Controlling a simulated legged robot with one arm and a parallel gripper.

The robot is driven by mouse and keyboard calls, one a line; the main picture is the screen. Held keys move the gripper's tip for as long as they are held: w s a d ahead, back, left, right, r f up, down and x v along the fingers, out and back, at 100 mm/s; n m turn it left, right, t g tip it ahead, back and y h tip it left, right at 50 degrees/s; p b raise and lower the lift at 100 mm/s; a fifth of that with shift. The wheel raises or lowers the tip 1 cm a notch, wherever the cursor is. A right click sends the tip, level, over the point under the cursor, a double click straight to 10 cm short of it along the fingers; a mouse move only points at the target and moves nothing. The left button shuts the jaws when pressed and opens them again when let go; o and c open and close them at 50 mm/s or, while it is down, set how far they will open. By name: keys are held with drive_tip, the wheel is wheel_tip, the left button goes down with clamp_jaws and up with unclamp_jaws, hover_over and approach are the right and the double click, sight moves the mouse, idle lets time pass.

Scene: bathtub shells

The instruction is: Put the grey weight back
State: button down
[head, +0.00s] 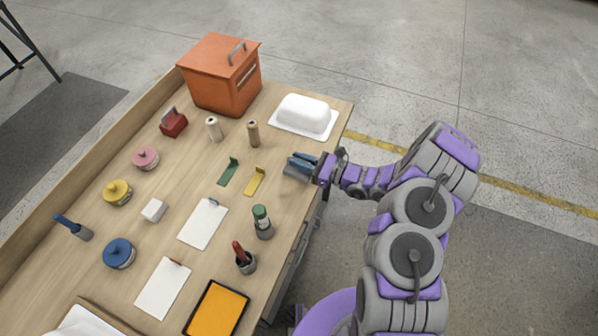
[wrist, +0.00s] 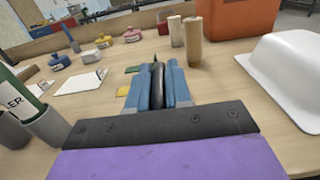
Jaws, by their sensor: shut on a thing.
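My gripper (head: 301,166) is above the right edge of the wooden table, just below the white covered dish in the head view. In the wrist view its two blue fingers (wrist: 156,88) are shut on a dark grey, rounded thing (wrist: 157,84), taken as the grey weight. It shows as a narrow dark strip between the fingers, and they hide most of it. In the head view it cannot be made out clearly. Round pots with knobs, blue (head: 119,253), yellow (head: 118,192) and pink (head: 145,158), stand on the left of the table.
An orange box (head: 222,80) and a white dish (head: 303,115) stand at the back. Beige (head: 214,129) and brown (head: 253,134) cylinders, green (head: 229,171) and yellow (head: 254,181) stands, a green tube (head: 262,220) and an orange tray (head: 217,309) are nearby. A raised board borders the table's left side.

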drive_tip(key=w, duration=0.3)
drive_tip(key=w+d+b, duration=0.1)
drive_tip(key=w, duration=0.5)
drive_tip(key=shift+d+f, duration=0.2)
drive_tip(key=shift+f, duration=0.15)
wheel_tip(320, 180, down, 4)
drive_tip(key=shift+r+b, duration=0.25)
drive_tip(key=shift+b, duration=0.6)
drive_tip(key=c, duration=1.1)
unclamp_jaws()
drive_tip(key=shift+o, duration=0.2)
drive_tip(key=shift+s, duration=0.1)
